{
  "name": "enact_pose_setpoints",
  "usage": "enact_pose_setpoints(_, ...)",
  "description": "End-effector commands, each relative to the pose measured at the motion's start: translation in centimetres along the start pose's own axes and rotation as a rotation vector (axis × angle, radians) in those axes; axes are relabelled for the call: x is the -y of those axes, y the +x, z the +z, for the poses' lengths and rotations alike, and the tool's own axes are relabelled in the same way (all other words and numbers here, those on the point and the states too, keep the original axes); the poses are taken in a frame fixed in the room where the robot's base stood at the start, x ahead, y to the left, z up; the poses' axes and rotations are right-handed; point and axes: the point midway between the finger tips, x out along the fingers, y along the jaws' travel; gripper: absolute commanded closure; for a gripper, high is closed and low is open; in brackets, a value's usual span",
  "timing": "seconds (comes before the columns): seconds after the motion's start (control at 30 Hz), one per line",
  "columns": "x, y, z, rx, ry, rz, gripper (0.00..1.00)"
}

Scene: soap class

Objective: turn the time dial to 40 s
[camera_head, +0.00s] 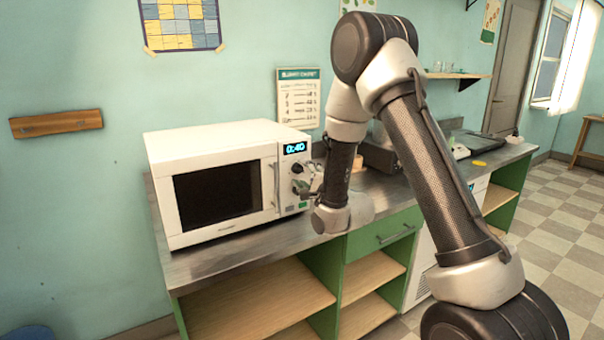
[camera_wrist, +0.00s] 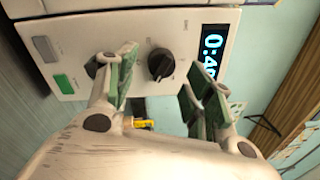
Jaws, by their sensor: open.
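The white microwave (camera_head: 215,140) stands on the counter, door closed. Its lit display (camera_head: 295,148) reads 0:40; in the wrist view the display (camera_wrist: 212,52) is rotated and partly cut off by a finger. The black dial nearer the display (camera_wrist: 161,64) shows between my fingertips, with a gap visible on both sides. It is also visible in the head view (camera_head: 297,169). A second dark dial (camera_wrist: 92,66) is partly hidden behind my left finger. My gripper (camera_wrist: 163,72) is open and empty, facing the control panel; it also shows in the head view (camera_head: 306,187).
A printed chart (camera_head: 299,97) hangs on the wall behind. The steel counter (camera_head: 215,258) has a free strip before the microwave. A yellow object (camera_head: 479,163) lies farther right.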

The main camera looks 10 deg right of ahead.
Motion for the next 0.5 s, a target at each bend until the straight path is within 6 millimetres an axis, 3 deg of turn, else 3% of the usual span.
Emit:
enact_pose_setpoints(0.2,-0.1,-3.8,-0.1,-0.002,0.0,0.003,0.48)
enact_pose_setpoints(0.5,0.0,-5.4,0.0,-0.001,0.0,0.0,0.48)
